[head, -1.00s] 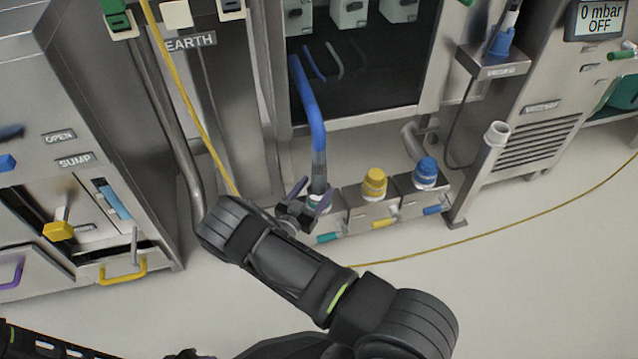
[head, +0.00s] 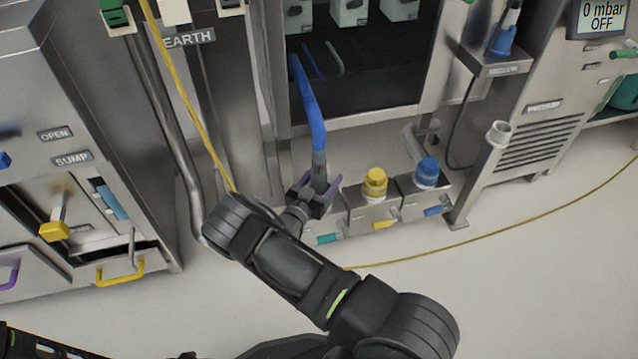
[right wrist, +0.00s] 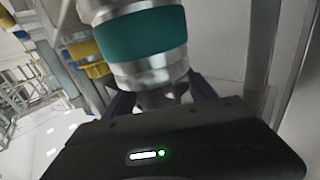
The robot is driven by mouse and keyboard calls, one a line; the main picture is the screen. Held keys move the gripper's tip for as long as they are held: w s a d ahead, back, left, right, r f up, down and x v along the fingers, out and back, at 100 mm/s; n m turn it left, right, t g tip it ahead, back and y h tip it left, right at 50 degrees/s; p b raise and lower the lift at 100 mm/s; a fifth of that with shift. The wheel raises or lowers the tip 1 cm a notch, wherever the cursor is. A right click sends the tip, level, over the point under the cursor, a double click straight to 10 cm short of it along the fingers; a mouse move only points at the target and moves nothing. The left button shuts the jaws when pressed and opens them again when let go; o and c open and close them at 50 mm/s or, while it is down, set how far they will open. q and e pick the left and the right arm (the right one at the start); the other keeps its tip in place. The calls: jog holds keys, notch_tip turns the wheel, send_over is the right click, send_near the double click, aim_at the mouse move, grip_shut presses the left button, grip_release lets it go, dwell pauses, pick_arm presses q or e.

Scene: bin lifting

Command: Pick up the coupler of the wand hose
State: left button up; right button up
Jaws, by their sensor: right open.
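The blue wand hose (head: 310,108) hangs in the middle of the head view. Its grey lower end (head: 319,168) runs down to the leftmost of the low floor boxes. My right gripper (head: 318,193) is open there, its fingers on either side of the hose's bottom end. In the right wrist view the coupler (right wrist: 145,38), metal with a teal band, stands just beyond the gripper body. Dark fingers (right wrist: 160,98) show on both sides of its lower part. I cannot tell whether they touch it. My left gripper is not in view.
Boxes with a yellow cap (head: 375,182) and a blue cap (head: 427,172) stand close to the right of my gripper. An upright metal pipe (head: 481,180) is further right. A yellow cable (head: 480,238) crosses the floor. A steel cabinet (head: 60,190) stands left.

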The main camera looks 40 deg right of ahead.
grip_shut()
dwell(0.6)
